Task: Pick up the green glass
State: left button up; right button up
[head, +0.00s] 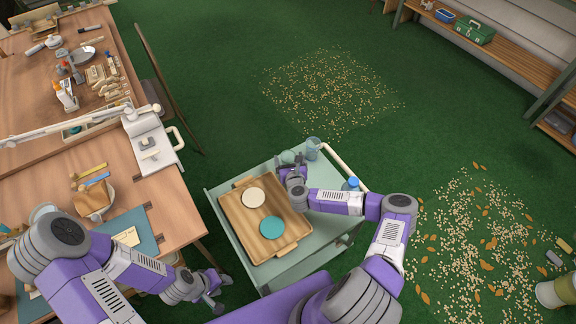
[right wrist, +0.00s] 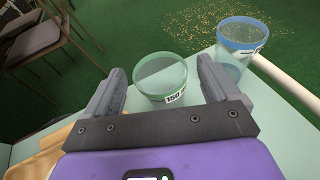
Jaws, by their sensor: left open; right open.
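The green glass (right wrist: 162,72) is a clear cup with a green rim and a white label reading 150. It stands upright on the green-grey cart; in the head view it (head: 288,157) is partly hidden by my right gripper (head: 291,171). In the right wrist view my right gripper is open, with one finger on each side of the glass. I cannot tell whether either finger touches it. My left gripper (head: 212,292) is open and empty, low beside the cart, left of it, away from the glass.
A similar blue-rimmed glass (right wrist: 238,48) stands close to the right of the green one. The cart (head: 222,203) also holds a wooden tray (head: 272,248) with a cream disc (head: 253,197) and a teal disc (head: 270,226). A cluttered wooden workbench (head: 170,205) is at left.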

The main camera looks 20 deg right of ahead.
jog(key=shift+x, duration=0.95)
jog(key=shift+c, duration=0.2)
jog(key=c, duration=1.4)
